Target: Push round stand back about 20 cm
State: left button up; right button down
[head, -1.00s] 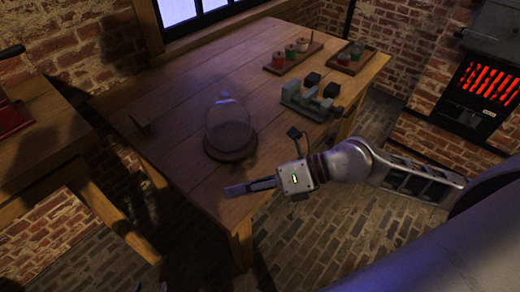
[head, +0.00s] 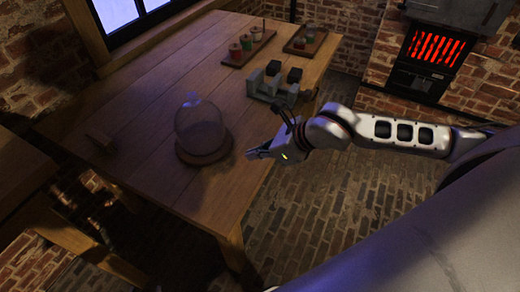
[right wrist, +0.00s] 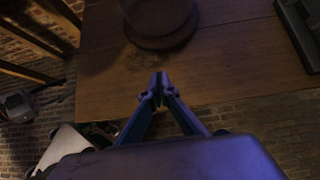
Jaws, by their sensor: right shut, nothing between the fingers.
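The round stand (head: 205,159) is a dark wooden disc on the table, with a clear glass dome (head: 198,122) upright on it. It sits near the table's front edge. My right gripper (head: 250,154) is shut and empty, just to the right of the stand and apart from it in the head view. In the right wrist view the shut fingertips (right wrist: 159,86) point at the stand (right wrist: 163,43), with a gap of bare wood between them. The dome's top is cut off there. My left gripper is not in view.
A grey device with dark blocks (head: 272,88) stands behind and right of the stand. Two trays with small jars (head: 248,50) (head: 305,40) are at the back. A small wooden piece (head: 101,143) is at the left. The table behind the stand is clear.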

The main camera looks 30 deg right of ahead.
aim_at(224, 156)
jog(key=x, duration=0.5)
jog(key=shift+a+f, duration=0.15)
jog(key=shift+w+a+r, duration=0.25)
jog(key=shift+w+a, duration=0.45)
jog(key=shift+w, duration=0.25)
pick_arm(q)
jog(key=shift+w+a+r, duration=0.15)
jog(key=shift+w+a, duration=0.05)
jog(key=shift+w, duration=0.4)
pick_arm(e)
jog(key=shift+w+a, duration=0.4)
jog(key=shift+w, duration=0.1)
pick_arm(q)
jog(key=shift+s, duration=0.25)
pick_arm(e)
jog(key=shift+f, duration=0.1)
